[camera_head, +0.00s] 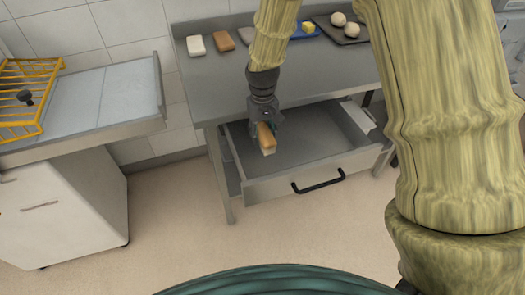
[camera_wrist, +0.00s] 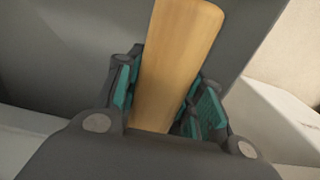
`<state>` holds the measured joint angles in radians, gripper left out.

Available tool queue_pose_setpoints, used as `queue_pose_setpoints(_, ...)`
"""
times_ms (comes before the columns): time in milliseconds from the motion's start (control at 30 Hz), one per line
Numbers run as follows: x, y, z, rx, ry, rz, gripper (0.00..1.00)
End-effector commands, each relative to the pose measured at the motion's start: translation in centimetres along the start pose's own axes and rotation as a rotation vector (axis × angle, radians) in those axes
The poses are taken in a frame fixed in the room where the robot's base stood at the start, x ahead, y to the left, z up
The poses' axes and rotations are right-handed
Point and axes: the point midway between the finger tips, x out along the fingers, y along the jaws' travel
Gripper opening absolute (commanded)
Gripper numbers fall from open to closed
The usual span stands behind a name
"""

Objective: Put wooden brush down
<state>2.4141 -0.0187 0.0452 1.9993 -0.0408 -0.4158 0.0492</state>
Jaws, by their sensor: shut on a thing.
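The wooden brush (camera_head: 267,138) is in my gripper (camera_head: 264,124), with its pale bristle end pointing down in the head view. In the wrist view, the brush's smooth wooden body (camera_wrist: 175,62) stands between the two teal-padded fingers (camera_wrist: 165,105), which are shut on it. My gripper is over the left part of an open grey drawer (camera_head: 315,172) under the steel table. I cannot tell how high the brush is above the drawer floor.
The steel table (camera_head: 215,93) carries several blocks, including a white one (camera_head: 196,44), and a dark tray (camera_head: 345,30) with round dough pieces. A counter (camera_head: 95,107) with a yellow rack (camera_head: 30,85) stands left. The drawer's visible floor looks clear.

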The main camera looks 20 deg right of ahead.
Motion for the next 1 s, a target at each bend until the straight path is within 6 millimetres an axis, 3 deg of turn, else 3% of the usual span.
queue_pose_setpoints(233, 3.5, 0.0, 0.0, 0.0, -0.001, 0.0, 0.0)
queue_pose_setpoints(567, 5.2, 0.0, 0.0, 0.0, -0.001, 0.0, 0.0)
queue_pose_setpoints(833, 8.2, 0.0, 0.0, 0.0, -0.002, 0.0, 0.0)
queue_pose_setpoints(1000, 8.8, 0.0, -0.1, 0.0, 0.001, 0.0, 0.0)
